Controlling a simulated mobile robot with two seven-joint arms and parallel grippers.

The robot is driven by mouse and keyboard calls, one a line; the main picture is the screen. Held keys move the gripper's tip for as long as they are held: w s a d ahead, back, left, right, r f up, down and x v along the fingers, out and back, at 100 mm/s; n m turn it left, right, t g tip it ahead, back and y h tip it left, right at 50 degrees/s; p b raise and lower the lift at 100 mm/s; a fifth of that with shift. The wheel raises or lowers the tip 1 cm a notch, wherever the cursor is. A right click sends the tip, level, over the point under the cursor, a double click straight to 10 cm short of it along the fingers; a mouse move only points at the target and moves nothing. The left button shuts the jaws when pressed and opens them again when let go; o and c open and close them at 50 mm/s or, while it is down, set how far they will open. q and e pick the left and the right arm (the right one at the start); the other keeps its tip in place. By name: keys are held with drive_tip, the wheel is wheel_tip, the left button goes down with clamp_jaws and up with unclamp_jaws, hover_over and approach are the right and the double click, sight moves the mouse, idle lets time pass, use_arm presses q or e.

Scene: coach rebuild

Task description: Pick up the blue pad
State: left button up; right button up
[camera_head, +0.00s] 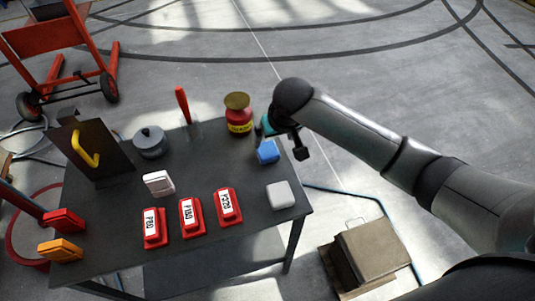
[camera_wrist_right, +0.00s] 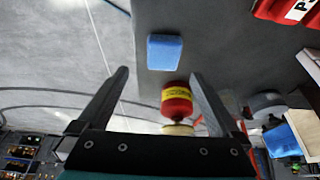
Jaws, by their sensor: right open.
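The blue pad (camera_head: 268,151) lies on the dark table (camera_head: 222,172) near its right edge, between the red jar and the white pad. In the right wrist view the blue pad (camera_wrist_right: 164,52) shows just beyond the fingertips, with nothing between the fingers holding it. My right gripper (camera_head: 281,143) is beside and above the pad in the head view, one dark finger showing to its right. In the wrist view the right gripper (camera_wrist_right: 160,75) is open and empty, its fingers spread wider than the pad. My left gripper is not in view.
A red jar (camera_head: 239,121) with a yellow label stands behind the pad. A white pad (camera_head: 280,195) and several red labelled blocks (camera_head: 190,216) lie nearer the front. A grey pot (camera_head: 150,142) stands left. A box (camera_head: 371,252) sits on the floor right of the table.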

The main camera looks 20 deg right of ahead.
sight(268, 149)
drive_tip(key=x, duration=0.3)
drive_tip(key=shift+w+f+b, duration=0.1)
drive_tip(key=shift+f+b, duration=0.05)
drive_tip(key=shift+b, duration=0.2)
drive_tip(key=shift+a+b+x, duration=0.15)
drive_tip(key=shift+b+x, duration=0.35)
drive_tip(key=shift+x, duration=0.75)
drive_tip(key=shift+a+b+x, duration=0.15)
drive_tip(key=shift+b+x, duration=0.35)
drive_tip(key=shift+x, duration=0.75)
drive_tip(key=c, duration=1.3)
drive_tip(key=shift+o, duration=0.2)
wheel_tip(268, 149, up, 20)
drive_tip(key=p, duration=0.4)
drive_tip(key=shift+p, duration=0.4)
